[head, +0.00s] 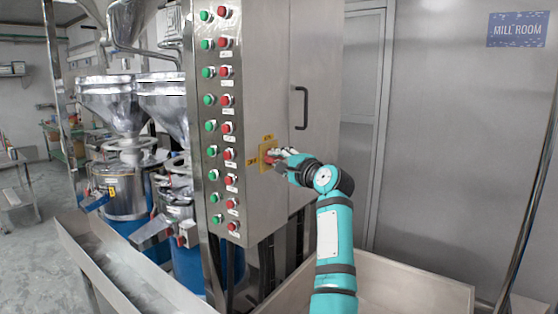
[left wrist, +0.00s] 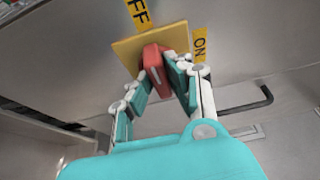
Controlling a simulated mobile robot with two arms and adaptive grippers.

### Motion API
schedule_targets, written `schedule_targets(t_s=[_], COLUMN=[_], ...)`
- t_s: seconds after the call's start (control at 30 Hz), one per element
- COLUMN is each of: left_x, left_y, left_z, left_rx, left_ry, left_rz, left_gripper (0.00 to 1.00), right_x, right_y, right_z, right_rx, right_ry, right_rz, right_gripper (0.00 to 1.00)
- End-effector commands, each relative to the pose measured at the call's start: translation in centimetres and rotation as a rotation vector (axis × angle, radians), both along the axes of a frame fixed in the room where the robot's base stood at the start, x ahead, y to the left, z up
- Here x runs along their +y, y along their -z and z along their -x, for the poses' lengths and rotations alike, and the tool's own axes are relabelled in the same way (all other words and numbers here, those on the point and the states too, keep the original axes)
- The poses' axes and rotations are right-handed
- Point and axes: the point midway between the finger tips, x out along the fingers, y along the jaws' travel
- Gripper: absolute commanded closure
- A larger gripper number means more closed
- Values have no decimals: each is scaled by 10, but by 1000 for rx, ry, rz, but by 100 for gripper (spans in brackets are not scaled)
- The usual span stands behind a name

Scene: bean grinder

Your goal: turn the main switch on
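The main switch is a red knob (left wrist: 156,62) on a yellow square plate (left wrist: 125,52), on the side of the steel control cabinet (head: 321,70). The plate also shows in the head view (head: 266,146). In the left wrist view an "ON" label (left wrist: 200,45) is at the plate's right and an "OFF" label (left wrist: 139,12) above it. My left gripper (left wrist: 160,78) has a finger on each side of the knob and appears closed on it. In the head view the gripper (head: 274,158) covers most of the knob. I cannot tell which label the knob points to. My right gripper is not in view.
Rows of green and red buttons (head: 217,98) line the cabinet's narrow face. A dark door handle (head: 301,108) is above and right of the switch. Steel grinders (head: 112,100) stand at left. A low metal bin (head: 415,285) is below my arm.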

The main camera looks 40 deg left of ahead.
Motion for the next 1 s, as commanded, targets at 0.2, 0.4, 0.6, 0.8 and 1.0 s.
schedule_targets(t_s=[0.2, 0.4, 0.6, 0.8, 1.0], left_x=[0, 0, 0, 0, 0], left_y=[1, 1, 0, -2, -4], left_z=[0, 0, 0, 0, -1], left_rx=[2, 19, 98, 250, 438], left_ry=[-1, -1, -2, 0, 1], left_rz=[3, 6, 16, 33, 54], left_gripper=[100, 100, 100, 100, 100], right_x=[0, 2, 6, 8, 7], right_y=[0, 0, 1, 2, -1], right_z=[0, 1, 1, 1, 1], right_rx=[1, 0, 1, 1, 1], right_ry=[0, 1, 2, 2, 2], right_rz=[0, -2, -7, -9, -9], right_gripper=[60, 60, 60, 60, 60])
